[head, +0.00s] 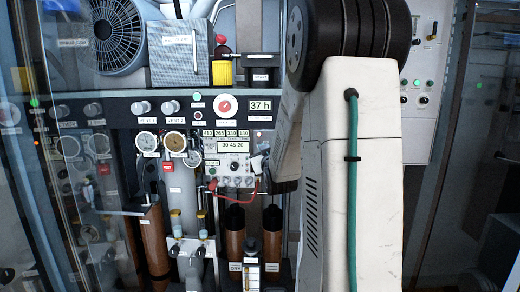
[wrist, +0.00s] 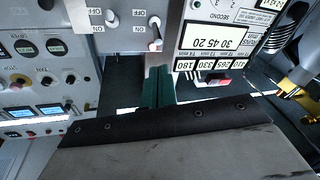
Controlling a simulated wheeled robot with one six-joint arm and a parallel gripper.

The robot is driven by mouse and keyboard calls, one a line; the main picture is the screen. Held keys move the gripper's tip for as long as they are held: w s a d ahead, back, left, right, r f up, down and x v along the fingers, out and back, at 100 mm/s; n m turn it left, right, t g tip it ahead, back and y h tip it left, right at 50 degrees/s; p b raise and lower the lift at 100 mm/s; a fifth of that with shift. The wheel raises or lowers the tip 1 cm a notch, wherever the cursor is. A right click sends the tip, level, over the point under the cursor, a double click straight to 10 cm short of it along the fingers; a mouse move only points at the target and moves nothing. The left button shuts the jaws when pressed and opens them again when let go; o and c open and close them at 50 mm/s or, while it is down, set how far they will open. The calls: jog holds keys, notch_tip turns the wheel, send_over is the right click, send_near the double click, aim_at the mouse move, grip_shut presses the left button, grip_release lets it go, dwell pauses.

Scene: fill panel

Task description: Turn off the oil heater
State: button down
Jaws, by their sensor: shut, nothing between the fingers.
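In the wrist view, my gripper (wrist: 159,72) shows as two dark green fingers pressed together, shut and empty. The fingertips are just below a toggle switch (wrist: 155,40) on a grey panel, close to its lever; I cannot tell whether they touch. A second toggle switch (wrist: 111,18) sits to its left. Both have OFF printed above ON. The right lever points down, toward the ON side; the left lever's position is less clear. No oil heater label is readable, so I cannot tell which switch belongs to it. In the head view, my arm hides these switches and my fingers.
A white instrument with a "30 45 20" display (wrist: 222,38) stands right beside the fingers; it also shows in the head view (head: 233,147). Gauges (head: 175,142), a red cable (head: 246,189) and brown cylinders (head: 235,230) crowd the head view.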

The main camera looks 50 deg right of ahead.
jog(key=x, duration=0.8)
jog(key=shift+a, duration=0.1)
jog(key=shift+s+f, duration=0.1)
